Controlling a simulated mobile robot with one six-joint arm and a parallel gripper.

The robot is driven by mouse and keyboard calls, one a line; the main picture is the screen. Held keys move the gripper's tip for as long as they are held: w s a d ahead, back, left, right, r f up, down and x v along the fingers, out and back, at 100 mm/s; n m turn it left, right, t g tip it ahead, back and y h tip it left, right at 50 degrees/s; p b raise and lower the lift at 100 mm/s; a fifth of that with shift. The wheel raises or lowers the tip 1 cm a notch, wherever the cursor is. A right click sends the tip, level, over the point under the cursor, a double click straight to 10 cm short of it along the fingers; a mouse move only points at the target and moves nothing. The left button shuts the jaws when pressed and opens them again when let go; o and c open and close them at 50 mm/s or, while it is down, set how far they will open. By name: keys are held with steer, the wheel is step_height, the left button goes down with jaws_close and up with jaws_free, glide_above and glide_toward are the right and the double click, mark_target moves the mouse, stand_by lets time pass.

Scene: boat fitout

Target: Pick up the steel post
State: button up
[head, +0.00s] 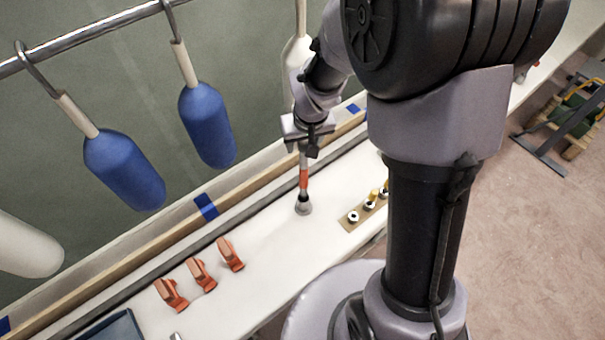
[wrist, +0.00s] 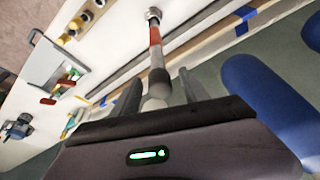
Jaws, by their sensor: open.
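The steel post (head: 303,179) stands upright on the white deck, with a round foot and an orange-red band. Its top is partly hidden by my gripper (head: 306,147), which is above it at the post's upper end. In the wrist view the post (wrist: 155,38) runs away from the camera to its foot on the deck. Its near end lies between the two dark fingers of my gripper (wrist: 160,88). The fingers are open, with a gap visible on the right side; contact on the left cannot be told.
Several orange clamp-like pieces (head: 198,272) stand on the deck left of the post. A tan board with round fittings (head: 368,205) lies to its right. Blue fenders (head: 207,125) hang from a rail behind. A dark blue tray (head: 112,330) is at lower left.

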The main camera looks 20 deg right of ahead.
steer(key=shift+s+r, duration=0.1)
steer(key=shift+c, duration=0.2)
jaws_close()
stand_by(1.1)
